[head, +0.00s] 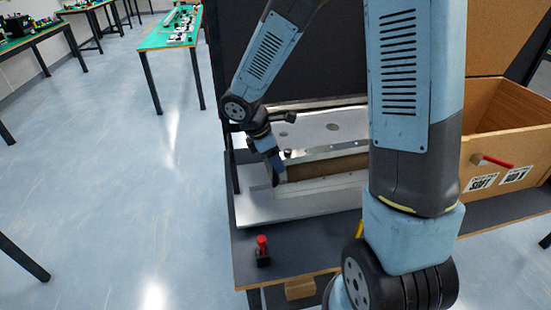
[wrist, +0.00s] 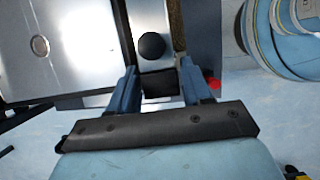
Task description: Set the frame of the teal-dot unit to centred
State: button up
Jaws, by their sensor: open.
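A silver metal unit with a flat plate (head: 325,128) and a lower base (head: 250,206) stands on the dark bench. No teal dot shows in either view. In the wrist view the plate (wrist: 75,45) lies at the left, and a round black knob (wrist: 152,46) stands on a narrow metal strip just beyond my fingertips. My gripper (wrist: 161,75) is open, with a finger to each side of the knob's line. In the head view my gripper (head: 276,170) points down at the unit's left end. My arm hides the unit's right part.
A red push button (head: 262,244) on a black base stands at the bench's front left. A wooden box (head: 510,110) with a red-handled lever (head: 495,162) stands at the right. A dark panel (head: 340,50) rises behind the unit.

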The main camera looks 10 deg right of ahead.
jog(key=shift+c, duration=0.4)
grip_shut()
jog(key=shift+w+a+m, duration=0.3)
jog(key=shift+w+a, duration=0.05)
jog(key=shift+w, duration=0.3)
jog(key=shift+o, duration=0.4)
grip_release()
jog(key=shift+r, duration=0.1)
jog(key=v, duration=1.3)
jog(key=shift+r, duration=0.25)
jog(key=shift+w, duration=0.1)
